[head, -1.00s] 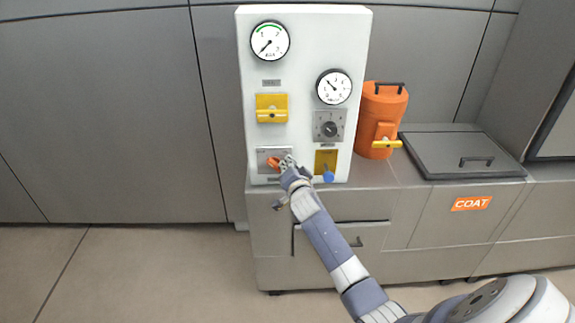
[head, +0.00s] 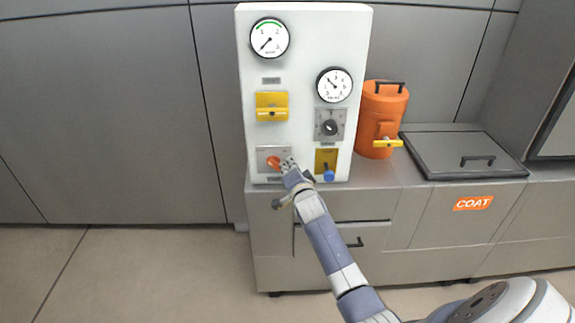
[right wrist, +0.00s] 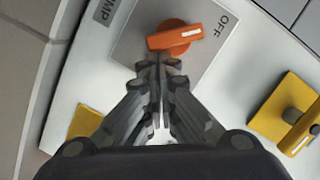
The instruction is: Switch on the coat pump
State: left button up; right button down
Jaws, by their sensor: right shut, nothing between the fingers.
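The pump switch is an orange knob (head: 273,162) on a grey plate, low on the left of the white panel (head: 300,60). In the right wrist view the knob (right wrist: 172,38) carries a white mark at the end nearer the OFF lettering (right wrist: 224,25). Part of a label ending in "MP" (right wrist: 104,9) shows beside the plate. My right gripper (head: 287,164) is shut and empty, just right of the knob. In the right wrist view its fingertips (right wrist: 160,64) are close below the knob; I cannot tell whether they touch it. The orange COAT label (head: 473,203) is on the cabinet. My left gripper is not in view.
The panel also carries two gauges, a yellow handle (head: 272,113), a grey selector (head: 329,127) and a blue-tipped lever (head: 328,175). An orange canister (head: 382,120) with a yellow tap and a grey lid (head: 458,153) stand to the right. Floor on the left is clear.

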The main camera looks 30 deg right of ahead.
jog(key=shift+f, duration=0.15)
jog(key=m, duration=0.1)
jog(key=f+m+b, duration=0.1)
jog(key=shift+m+t+b, duration=0.3)
jog(key=shift+t, duration=0.1)
jog(key=shift+f+m, duration=0.15)
jog(key=shift+m, duration=0.15)
jog(key=shift+w+a+f+m+t+b, duration=0.15)
jog(key=shift+f+m+t+b, duration=0.25)
jog(key=shift+m+b, duration=0.75)
jog(key=shift+w+a+f+m+t+b, duration=0.15)
jog(key=shift+f+m+b, duration=0.4)
jog(key=shift+m+b, duration=0.55)
jog(key=shift+a+f+m+t, duration=0.1)
jog(key=shift+f+m+t, duration=0.15)
jog(key=shift+m, duration=0.7)
jog(key=shift+w+a+f+b, duration=0.1)
jog(key=shift+a+f+b, duration=0.1)
jog(key=shift+b, duration=0.35)
